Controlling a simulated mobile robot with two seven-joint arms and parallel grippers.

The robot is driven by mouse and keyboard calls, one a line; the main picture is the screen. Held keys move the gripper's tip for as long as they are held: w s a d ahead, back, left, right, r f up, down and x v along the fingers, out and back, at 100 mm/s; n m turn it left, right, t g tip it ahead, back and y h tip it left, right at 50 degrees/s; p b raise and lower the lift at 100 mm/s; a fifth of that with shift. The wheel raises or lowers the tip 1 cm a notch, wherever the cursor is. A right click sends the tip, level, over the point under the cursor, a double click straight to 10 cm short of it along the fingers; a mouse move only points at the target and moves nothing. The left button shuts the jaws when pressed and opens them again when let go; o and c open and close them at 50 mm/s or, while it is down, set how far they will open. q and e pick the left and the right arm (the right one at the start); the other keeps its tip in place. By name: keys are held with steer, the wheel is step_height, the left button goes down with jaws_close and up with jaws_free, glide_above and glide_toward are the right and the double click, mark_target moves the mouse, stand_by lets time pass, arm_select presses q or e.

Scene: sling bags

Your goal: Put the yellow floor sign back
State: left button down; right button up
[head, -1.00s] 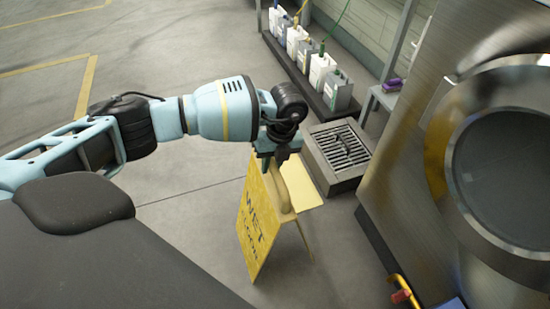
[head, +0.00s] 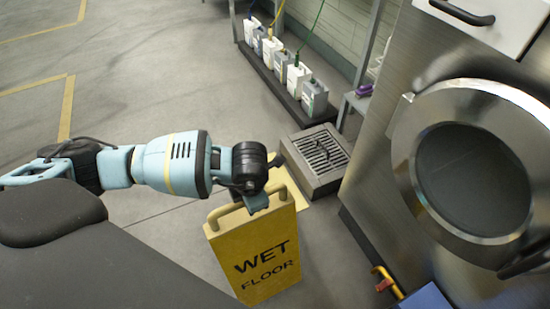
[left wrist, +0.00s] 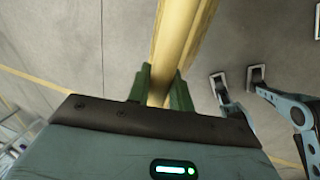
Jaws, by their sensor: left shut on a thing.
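The yellow floor sign (head: 262,255), marked "WET FLOOR", is upright with its lettered face toward me in the head view. My left gripper (head: 257,202) is shut on its top handle. In the left wrist view the yellow handle (left wrist: 178,40) runs between the green fingers of my left gripper (left wrist: 162,92). Part of a yellow panel shows behind the sign's top. The sign's lower edge is near the picture's bottom, and I cannot tell whether it touches the floor. My right gripper is not clearly in view.
A grey floor drain box with a grate (head: 322,152) lies just behind the sign. Several jugs (head: 298,78) stand on a dark rack (head: 262,77) at the back. A large steel machine with a round door (head: 470,165) fills the right. Open floor (head: 150,75) lies to the left.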

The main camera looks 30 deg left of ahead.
steer(key=w+r+t+p, duration=0.1)
steer(key=w+r+p, duration=0.2)
steer(key=r+p, duration=0.5)
steer(key=w+r+t+p, duration=0.1)
steer(key=w+r+p, duration=0.2)
steer(key=r+p, duration=0.5)
steer(key=shift+w+a+r, duration=0.2)
steer(key=shift+r, duration=0.6)
steer(key=shift+c, duration=1.3)
arm_select(q)
steer(key=s+d+r+m+h, duration=0.1)
steer(key=s+r+m, duration=0.3)
steer(key=m, duration=0.5)
steer(key=s+r+m+h, duration=0.1)
steer(key=s+r+m, duration=0.3)
steer(key=r+m, duration=0.5)
steer(key=s+d+r+m+g+h, duration=0.1)
steer(key=s+r+m, duration=0.4)
steer(key=m, duration=0.5)
steer(key=shift+d+r+m+h, duration=0.4)
steer(key=shift+r+h, duration=0.1)
steer(key=shift+r, duration=0.2)
